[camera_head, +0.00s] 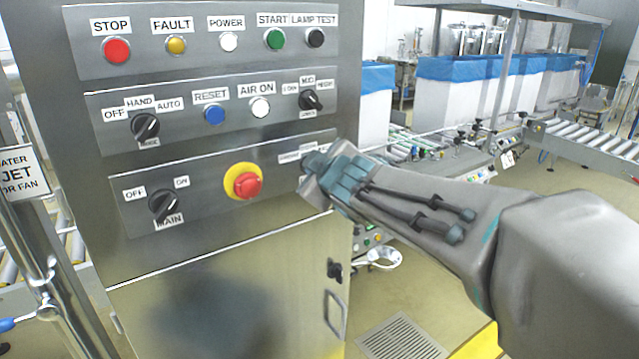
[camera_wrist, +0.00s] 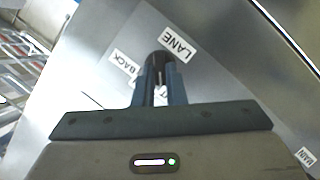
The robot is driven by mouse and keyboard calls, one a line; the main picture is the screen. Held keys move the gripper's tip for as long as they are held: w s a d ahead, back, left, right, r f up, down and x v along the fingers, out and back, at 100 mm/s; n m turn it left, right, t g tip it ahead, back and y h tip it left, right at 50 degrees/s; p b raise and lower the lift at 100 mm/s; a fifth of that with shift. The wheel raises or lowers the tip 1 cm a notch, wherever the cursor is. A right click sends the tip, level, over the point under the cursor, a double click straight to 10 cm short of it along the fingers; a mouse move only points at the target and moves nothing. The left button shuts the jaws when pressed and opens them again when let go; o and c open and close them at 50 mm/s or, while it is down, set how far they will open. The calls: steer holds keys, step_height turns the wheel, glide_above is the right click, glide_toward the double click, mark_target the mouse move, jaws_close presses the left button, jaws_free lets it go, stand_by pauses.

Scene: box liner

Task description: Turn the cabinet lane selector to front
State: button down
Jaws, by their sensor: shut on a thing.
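The lane selector (camera_wrist: 158,62) is a small black rotary knob on the grey cabinet panel, seen in the wrist view between my fingertips. My gripper (camera_wrist: 157,80) is shut on it, one finger on each side. A LANE label (camera_wrist: 174,44) and a BACK label (camera_wrist: 122,62) sit beside the knob. Another label is mostly covered by my fingers, so I cannot read it. In the head view my gripper (camera_head: 312,178) is against the right end of the lowest control strip and hides the knob. The knob's exact pointing direction cannot be told.
A red emergency stop (camera_head: 246,184) on a yellow ring is just left of my gripper. The black MAIN switch (camera_head: 163,205) is further left. A black selector (camera_head: 311,100) sits above. Conveyors and blue-lined boxes (camera_head: 465,68) stand behind to the right.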

steer(key=shift+n+b, duration=0.3)
steer(key=shift+b, duration=0.1)
steer(key=c, duration=1.5)
jaws_free()
steer(key=shift+w+f, duration=0.1)
steer(key=shift+a, duration=0.1)
